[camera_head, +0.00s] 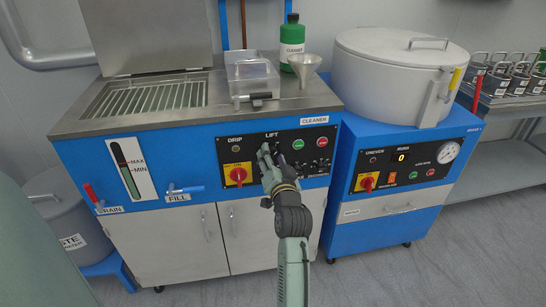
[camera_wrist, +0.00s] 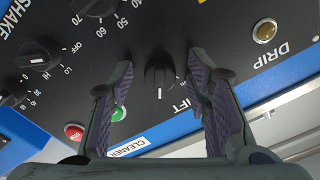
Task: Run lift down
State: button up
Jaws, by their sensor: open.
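The black LIFT knob (camera_wrist: 160,80) shows in the wrist view, with its white pointer mark toward the bottom of the picture. My gripper (camera_wrist: 160,72) is open, with one purple-padded finger on each side of the knob. I cannot tell whether either finger touches it. The LIFT label beside it is partly hidden by the right finger. In the head view my gripper (camera_head: 268,153) is at the black control panel (camera_head: 318,138), below the LIFT label (camera_head: 271,134), and it hides the knob there.
Green (camera_wrist: 118,113) and red (camera_wrist: 74,131) buttons and the DRIP lamp (camera_wrist: 264,31) are close by. A red-and-yellow switch (camera_head: 238,174) is left of my gripper. The cleaner's open basin (camera_head: 150,98) is above; a second blue machine (camera_head: 400,165) stands right.

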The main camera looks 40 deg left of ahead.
jog(key=shift+c, duration=0.5)
grip_shut()
